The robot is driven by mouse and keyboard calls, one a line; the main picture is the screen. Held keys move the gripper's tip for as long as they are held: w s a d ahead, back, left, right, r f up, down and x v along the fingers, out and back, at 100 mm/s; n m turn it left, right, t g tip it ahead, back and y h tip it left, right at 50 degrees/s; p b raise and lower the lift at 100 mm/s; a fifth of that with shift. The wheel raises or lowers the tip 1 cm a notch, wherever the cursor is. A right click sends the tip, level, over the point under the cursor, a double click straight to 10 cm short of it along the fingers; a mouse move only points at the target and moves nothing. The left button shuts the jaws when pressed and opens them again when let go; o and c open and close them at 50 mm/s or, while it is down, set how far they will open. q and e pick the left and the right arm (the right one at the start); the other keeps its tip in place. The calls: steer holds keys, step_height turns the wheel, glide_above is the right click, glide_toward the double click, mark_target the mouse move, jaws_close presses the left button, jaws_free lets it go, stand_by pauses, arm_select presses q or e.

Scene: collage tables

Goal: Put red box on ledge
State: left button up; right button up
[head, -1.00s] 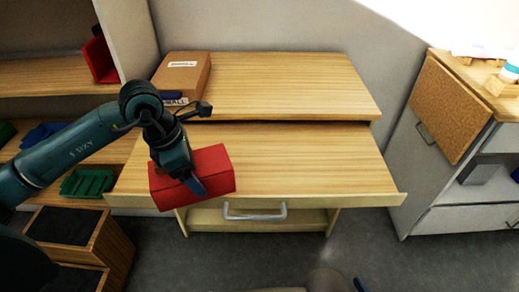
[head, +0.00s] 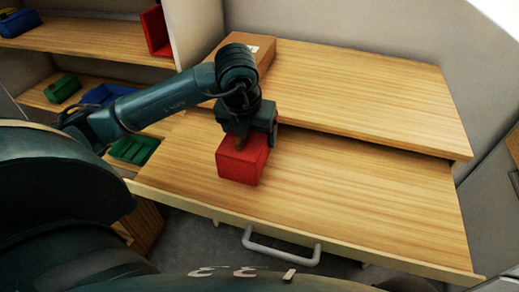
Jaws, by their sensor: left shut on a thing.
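The red box (head: 240,165) is in the head view, at or just above the left part of the lower wooden board of the desk. My left gripper (head: 243,140) comes down on it from above and is shut on it. I cannot tell whether the box touches the board. The raised wooden ledge (head: 365,95) runs behind the lower board (head: 350,195), up and to the right of the box. My right gripper is not in view.
A brown cardboard box (head: 257,50) stands at the left end of the raised ledge, partly behind my arm. Shelves at left hold a red bin (head: 157,30), a blue bin (head: 104,95) and green bins (head: 133,150). A grey handle (head: 280,248) is on the front edge. Most of both boards is bare.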

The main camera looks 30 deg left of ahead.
arm_select(q)
steer(key=shift+f, duration=2.15)
steer(key=o, duration=1)
steer(key=shift+f, duration=0.1)
steer(key=shift+o, duration=0.2)
steer(key=v, duration=1.1)
steer(key=shift+r+p, duration=0.2)
steer(key=shift+p, duration=0.15)
steer(key=shift+s+r, duration=0.15)
steer(key=shift+r, duration=0.25)
